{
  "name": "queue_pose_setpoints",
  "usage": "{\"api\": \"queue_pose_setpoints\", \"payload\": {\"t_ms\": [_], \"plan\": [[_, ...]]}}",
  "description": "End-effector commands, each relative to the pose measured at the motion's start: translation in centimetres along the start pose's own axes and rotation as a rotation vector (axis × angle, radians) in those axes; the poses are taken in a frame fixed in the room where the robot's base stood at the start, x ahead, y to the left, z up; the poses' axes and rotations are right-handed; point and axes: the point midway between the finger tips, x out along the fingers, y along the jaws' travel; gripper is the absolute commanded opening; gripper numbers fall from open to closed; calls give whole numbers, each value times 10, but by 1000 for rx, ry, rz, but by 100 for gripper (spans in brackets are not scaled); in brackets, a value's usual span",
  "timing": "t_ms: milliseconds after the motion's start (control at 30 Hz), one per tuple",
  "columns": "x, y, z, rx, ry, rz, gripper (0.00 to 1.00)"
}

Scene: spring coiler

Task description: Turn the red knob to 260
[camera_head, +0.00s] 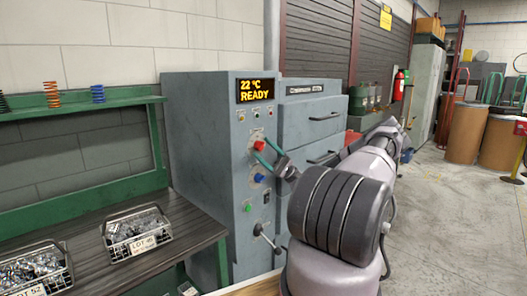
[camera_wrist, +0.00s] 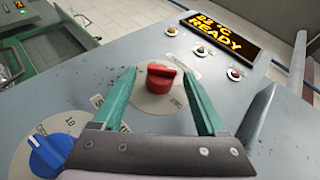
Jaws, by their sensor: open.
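The red knob (camera_head: 259,146) sits on the grey machine's front panel, above the blue knob (camera_head: 259,178). In the wrist view the red knob (camera_wrist: 161,79) is on a round pale dial plate (camera_wrist: 150,105). My gripper (camera_wrist: 164,80) is open, with one green finger on each side of the red knob and visible gaps on both sides. In the head view my gripper (camera_head: 270,150) is at the panel close to the red knob. The display (camera_head: 255,90) reads 22 °C READY. Most of the dial's marks are hidden or too small to read.
The blue knob (camera_wrist: 47,154) lies at the lower left of the wrist view. Small indicator lights (camera_wrist: 202,50) line the panel beside the display. A lever (camera_head: 266,236) sticks out lower down. A bench with wire baskets (camera_head: 137,232) stands to the left.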

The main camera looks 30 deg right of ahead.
Motion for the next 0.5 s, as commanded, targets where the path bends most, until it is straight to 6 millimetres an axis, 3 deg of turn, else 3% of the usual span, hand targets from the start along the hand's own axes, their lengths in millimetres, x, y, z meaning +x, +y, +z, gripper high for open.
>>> {"api": "queue_pose_setpoints", "payload": {"t_ms": [300, 500], "plan": [[-62, 0, 0, -2, 3, -4, 75], [-92, 0, 0, -1, 2, -2, 75]]}}
